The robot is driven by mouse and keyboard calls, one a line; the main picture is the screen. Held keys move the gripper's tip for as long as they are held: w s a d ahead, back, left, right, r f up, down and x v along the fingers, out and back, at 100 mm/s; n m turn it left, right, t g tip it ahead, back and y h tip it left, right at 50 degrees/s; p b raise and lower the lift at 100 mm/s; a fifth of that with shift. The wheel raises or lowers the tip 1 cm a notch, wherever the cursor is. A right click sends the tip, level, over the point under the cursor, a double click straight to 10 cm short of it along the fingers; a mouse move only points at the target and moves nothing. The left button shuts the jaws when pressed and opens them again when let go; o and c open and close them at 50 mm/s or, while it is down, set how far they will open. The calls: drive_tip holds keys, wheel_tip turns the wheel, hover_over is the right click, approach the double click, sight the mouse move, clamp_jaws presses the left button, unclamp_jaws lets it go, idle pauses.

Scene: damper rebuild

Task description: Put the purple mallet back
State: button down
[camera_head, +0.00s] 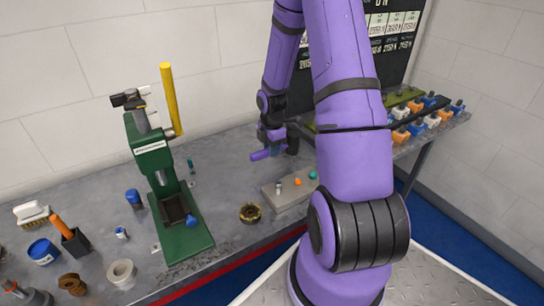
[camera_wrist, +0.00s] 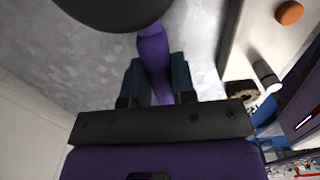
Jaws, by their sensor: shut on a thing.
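My gripper (camera_head: 272,147) hangs over the bench, left of the purple arm column. It is shut on the purple mallet (camera_head: 260,155), whose purple end sticks out to the left. In the wrist view the purple handle (camera_wrist: 153,62) runs between the two dark blue fingers (camera_wrist: 158,80). A large dark round part at the top of that view looks like the mallet's head (camera_wrist: 110,8). I cannot tell whether the mallet touches the bench. No mallet holder can be made out.
A green press (camera_head: 152,150) with a yellow lever (camera_head: 171,98) stands to the left. A grey block (camera_head: 282,194) with coloured knobs lies close to the right, and a brown ring (camera_head: 250,213) in front.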

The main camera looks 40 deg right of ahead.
drive_tip(key=shift+f, duration=1.75)
drive_tip(key=shift+f, duration=0.15)
drive_tip(key=c, duration=0.9)
unclamp_jaws()
drive_tip(key=shift+c, duration=0.2)
wheel_tip(320, 180, up, 12)
drive_tip(key=shift+r, duration=0.15)
drive_tip(key=s+a+r+m+t+h, duration=0.1)
drive_tip(key=s+a+r+m, duration=0.25)
drive_tip(key=a+r, duration=0.5)
drive_tip(key=s+a+r+m+t+h, duration=0.15)
drive_tip(key=a+r+m, duration=0.3)
drive_tip(key=r, duration=0.65)
drive_tip(key=s+a+r+m+t+y, duration=0.1)
drive_tip(key=s+a+r+m, duration=0.2)
drive_tip(key=s, duration=0.5)
drive_tip(key=s+a+r+m+t+y, duration=0.1)
drive_tip(key=s+a+r+m, duration=0.3)
drive_tip(key=s+a+r, duration=0.1)
drive_tip(key=s+a, duration=0.1)
drive_tip(key=s, duration=0.1)
drive_tip(key=shift+s+a+r+t, duration=0.2)
drive_tip(key=shift+s+a+t, duration=0.1)
drive_tip(key=shift+s+t, duration=0.05)
